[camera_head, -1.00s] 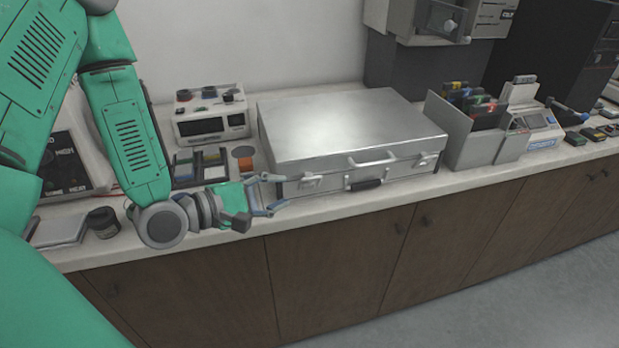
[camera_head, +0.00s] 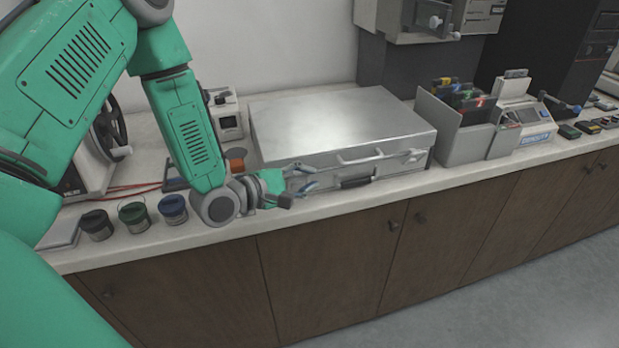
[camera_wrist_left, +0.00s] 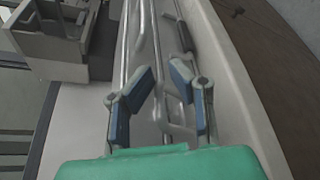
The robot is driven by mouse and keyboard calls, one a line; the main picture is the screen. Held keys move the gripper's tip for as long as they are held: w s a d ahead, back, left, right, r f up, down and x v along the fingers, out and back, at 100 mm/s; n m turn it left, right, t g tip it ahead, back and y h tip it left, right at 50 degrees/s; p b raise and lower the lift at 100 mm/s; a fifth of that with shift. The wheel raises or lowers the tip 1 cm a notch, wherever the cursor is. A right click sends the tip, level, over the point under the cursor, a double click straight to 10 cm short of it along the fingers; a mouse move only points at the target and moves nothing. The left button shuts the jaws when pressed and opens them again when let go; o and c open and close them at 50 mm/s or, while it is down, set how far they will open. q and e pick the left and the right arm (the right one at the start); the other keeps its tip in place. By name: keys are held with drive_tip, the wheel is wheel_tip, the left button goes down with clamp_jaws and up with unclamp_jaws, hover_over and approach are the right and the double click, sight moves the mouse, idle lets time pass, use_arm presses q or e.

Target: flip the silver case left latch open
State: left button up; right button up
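The silver case (camera_head: 340,122) lies flat and closed on the counter. Its left latch is mostly hidden behind my left gripper (camera_head: 314,178) in the head view. That gripper is at the left part of the case front, its fingers spread one above the other. In the left wrist view the left gripper (camera_wrist_left: 161,80) is open, with a bent light metal piece (camera_wrist_left: 170,125), seemingly the left latch, between its fingers. I cannot tell whether they touch it. The right latch (camera_head: 414,156) shows at the far end of the case front. My right gripper is not in view.
A grey box with colored items (camera_head: 468,143) stands right of the case. Several small cans, including a blue one (camera_head: 172,209), stand left of my arm. A narrow counter strip lies before the case.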

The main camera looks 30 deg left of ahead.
use_arm(q)
drive_tip(key=shift+s+a, duration=0.15)
drive_tip(key=shift+a, duration=0.3)
clamp_jaws()
drive_tip(key=shift+s+a+f, duration=0.1)
drive_tip(key=shift+a+f, duration=0.15)
drive_tip(key=shift+a, duration=0.55)
drive_tip(key=shift+a+f, duration=0.1)
drive_tip(key=shift+a, duration=0.2)
drive_tip(key=shift+d, duration=0.15)
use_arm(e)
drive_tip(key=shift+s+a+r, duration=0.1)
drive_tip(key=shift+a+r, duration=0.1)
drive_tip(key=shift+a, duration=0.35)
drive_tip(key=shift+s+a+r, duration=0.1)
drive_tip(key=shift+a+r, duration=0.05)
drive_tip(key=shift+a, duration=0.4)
